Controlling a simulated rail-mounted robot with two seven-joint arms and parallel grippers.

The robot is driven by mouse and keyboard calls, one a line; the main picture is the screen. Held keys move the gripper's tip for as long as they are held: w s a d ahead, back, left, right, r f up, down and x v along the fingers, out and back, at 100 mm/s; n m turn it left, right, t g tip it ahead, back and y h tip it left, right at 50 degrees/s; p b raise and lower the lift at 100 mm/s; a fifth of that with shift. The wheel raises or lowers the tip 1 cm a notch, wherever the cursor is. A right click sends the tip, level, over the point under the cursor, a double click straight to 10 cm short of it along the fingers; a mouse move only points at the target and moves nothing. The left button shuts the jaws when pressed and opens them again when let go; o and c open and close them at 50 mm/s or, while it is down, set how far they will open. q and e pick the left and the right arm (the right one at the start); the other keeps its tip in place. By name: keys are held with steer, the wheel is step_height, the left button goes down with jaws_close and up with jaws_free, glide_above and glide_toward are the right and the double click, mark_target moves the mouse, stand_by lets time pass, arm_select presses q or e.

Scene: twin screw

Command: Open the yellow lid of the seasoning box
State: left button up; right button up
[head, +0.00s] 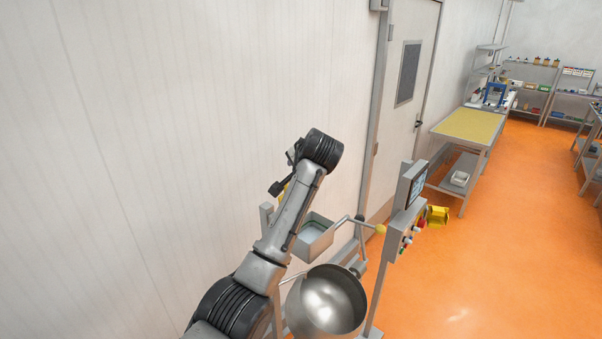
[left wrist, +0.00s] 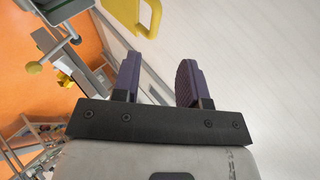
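The yellow lid (left wrist: 122,12) shows at the top of the left wrist view, with a looped handle, and is cut off by the frame edge. An open grey box (head: 318,244) with a green inner edge sits right of the arm. My right gripper is not in view.
A round steel bowl (head: 327,302) stands below the grey box. A bar with a yellow knob (head: 381,229) and a control panel (head: 412,187) are to the right. The white wall (head: 150,120) is close on the left. Orange floor is clear farther right.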

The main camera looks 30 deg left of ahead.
arm_select(q)
steer(key=shift+v, duration=0.75)
